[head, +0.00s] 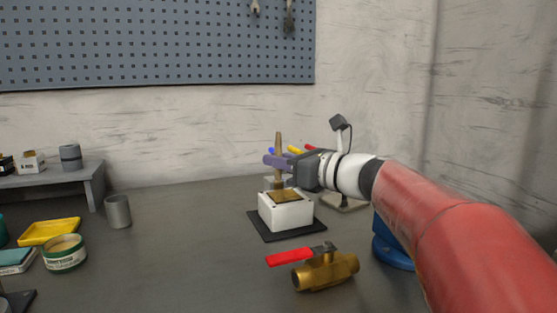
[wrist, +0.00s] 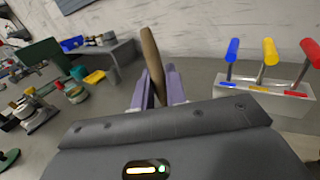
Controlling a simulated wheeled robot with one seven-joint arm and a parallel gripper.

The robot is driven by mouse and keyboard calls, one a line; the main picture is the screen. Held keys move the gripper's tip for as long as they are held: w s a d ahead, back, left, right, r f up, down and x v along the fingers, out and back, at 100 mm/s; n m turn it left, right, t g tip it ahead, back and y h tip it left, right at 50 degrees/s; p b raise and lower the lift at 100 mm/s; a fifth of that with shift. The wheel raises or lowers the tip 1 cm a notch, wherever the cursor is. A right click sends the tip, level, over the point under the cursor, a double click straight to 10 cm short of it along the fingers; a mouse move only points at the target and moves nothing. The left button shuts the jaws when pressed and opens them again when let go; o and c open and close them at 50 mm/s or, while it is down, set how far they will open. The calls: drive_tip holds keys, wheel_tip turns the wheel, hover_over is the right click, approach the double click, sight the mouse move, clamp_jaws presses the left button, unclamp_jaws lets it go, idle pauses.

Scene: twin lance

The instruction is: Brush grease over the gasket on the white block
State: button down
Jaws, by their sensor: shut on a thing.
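My gripper (head: 277,161) has purple fingers and is shut on a brush (head: 278,142) with a wooden handle. The brush stands upright, its bristle end pointing down. In the wrist view its handle (wrist: 152,60) rises between the fingers. The white block (head: 287,214) sits on a dark mat below the gripper. A flat brownish gasket (head: 286,196) covers much of the block's top. The brush's lower end is at the block's back left edge in the picture; I cannot tell whether it touches. An open tin (head: 64,252) with yellowish contents, perhaps the grease, stands at the left.
A brass valve with a red lever (head: 325,270) lies in front of the block. A grey cup (head: 118,211), a yellow tray (head: 49,231) and a raised shelf (head: 60,180) are at the left. A rack of coloured-handled tools (wrist: 264,93) stands behind. The bench between tin and block is clear.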

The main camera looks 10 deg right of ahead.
sight(278, 133)
drive_tip(key=shift+w+d+p, duration=0.2)
drive_tip(key=shift+d+p, duration=0.1)
drive_tip(key=shift+d, duration=0.85)
drive_tip(key=shift+d, duration=0.15)
drive_tip(key=shift+w+d, duration=0.15)
drive_tip(key=shift+d, duration=0.35)
drive_tip(key=shift+d, duration=0.1)
drive_tip(key=shift+w+d, duration=0.1)
drive_tip(key=shift+d, duration=0.4)
drive_tip(key=shift+s+a, duration=0.25)
drive_tip(key=shift+a, duration=1.1)
drive_tip(key=shift+s+a, duration=0.25)
drive_tip(key=shift+a, duration=1.05)
drive_tip(key=shift+r, duration=3.5)
